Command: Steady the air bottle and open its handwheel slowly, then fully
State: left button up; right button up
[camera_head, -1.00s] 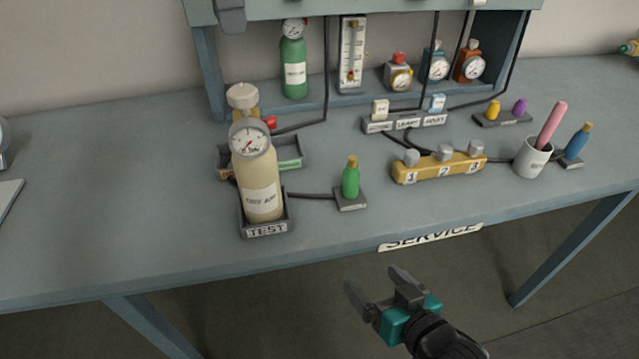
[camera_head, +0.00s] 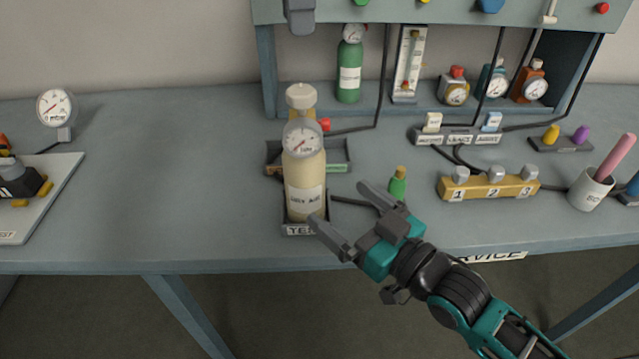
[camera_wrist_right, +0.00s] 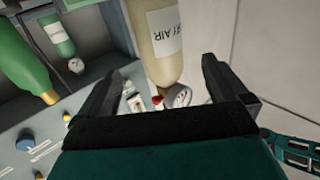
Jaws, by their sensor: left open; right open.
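The cream air bottle (camera_head: 305,190) stands upright in the dark holder marked TEST (camera_head: 297,230). Its round pale handwheel (camera_head: 301,96) is on top, above a brass valve, with a dial gauge (camera_head: 302,139) in front. A small red part shows beside the valve. My right gripper (camera_head: 340,203) is open just right of the bottle's lower body, with its fingers pointing toward it. In the right wrist view the bottle (camera_wrist_right: 155,45) shows beyond the gap between the open fingers (camera_wrist_right: 158,80); I cannot tell if they touch it. My left gripper is not in view.
A green fitting (camera_head: 397,183) stands close behind my right gripper. A yellow block with numbered knobs (camera_head: 488,187) and a cup (camera_head: 588,190) are to the right. A dark tray (camera_head: 338,152) lies behind the bottle. The bench left of the bottle is clear up to a white board (camera_head: 40,200).

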aim_at(319, 187)
jog(key=x, duration=0.8)
jog(key=shift+w+a, duration=0.2)
jog(key=shift+w, duration=0.1)
jog(key=shift+c, duration=0.3)
